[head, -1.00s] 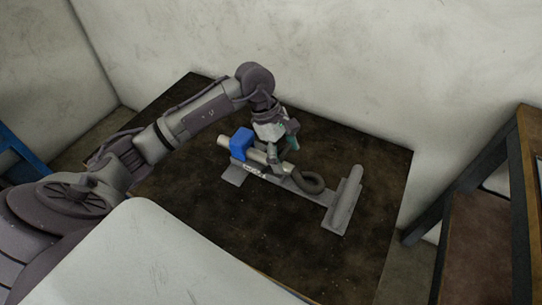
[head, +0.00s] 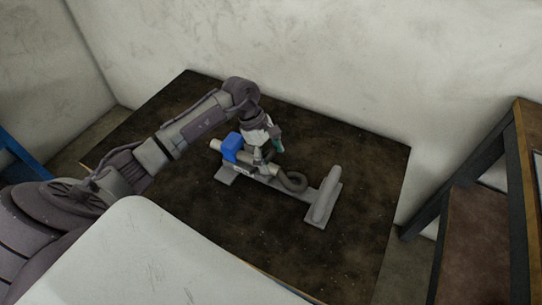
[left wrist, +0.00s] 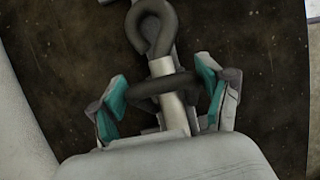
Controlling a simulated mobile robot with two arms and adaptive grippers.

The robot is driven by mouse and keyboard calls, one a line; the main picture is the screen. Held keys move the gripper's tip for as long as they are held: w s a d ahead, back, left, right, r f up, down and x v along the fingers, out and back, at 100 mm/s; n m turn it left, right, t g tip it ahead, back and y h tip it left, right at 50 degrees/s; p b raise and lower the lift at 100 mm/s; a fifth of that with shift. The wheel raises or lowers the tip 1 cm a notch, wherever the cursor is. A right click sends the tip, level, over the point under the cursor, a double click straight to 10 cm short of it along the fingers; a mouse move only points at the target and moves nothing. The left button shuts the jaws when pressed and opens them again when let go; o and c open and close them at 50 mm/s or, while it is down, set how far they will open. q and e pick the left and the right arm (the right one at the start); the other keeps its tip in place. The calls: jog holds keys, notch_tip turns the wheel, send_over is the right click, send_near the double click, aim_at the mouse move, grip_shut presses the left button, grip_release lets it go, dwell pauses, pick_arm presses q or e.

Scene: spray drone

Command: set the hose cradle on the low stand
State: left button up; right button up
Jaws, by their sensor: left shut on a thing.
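The hose cradle is a long grey frame (head: 322,200) with flat end plates, a pale tube, a blue block (head: 231,147) and a dark looped hose (head: 293,181). It is over the dark, worn tabletop (head: 330,150); I cannot tell whether it touches it. My left gripper (head: 268,155) is at the middle of the cradle, shut on it. In the left wrist view, the teal-padded fingers (left wrist: 165,98) stand on either side of a dark ring and the pale tube (left wrist: 170,108), with the hose loop (left wrist: 136,32) beyond. I cannot tell which surface is the low stand.
Bare wall (head: 330,60) runs behind the dark top. A dark-framed unit with a brown lower shelf (head: 470,240) stands at the right, past a floor gap. A blue frame (head: 18,155) shows at the left edge. The dark top is clear around the cradle.

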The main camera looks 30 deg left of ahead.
pick_arm(q)
jog(key=o, duration=1.4)
jog(key=shift+c, duration=0.2)
jog(key=o, duration=0.4)
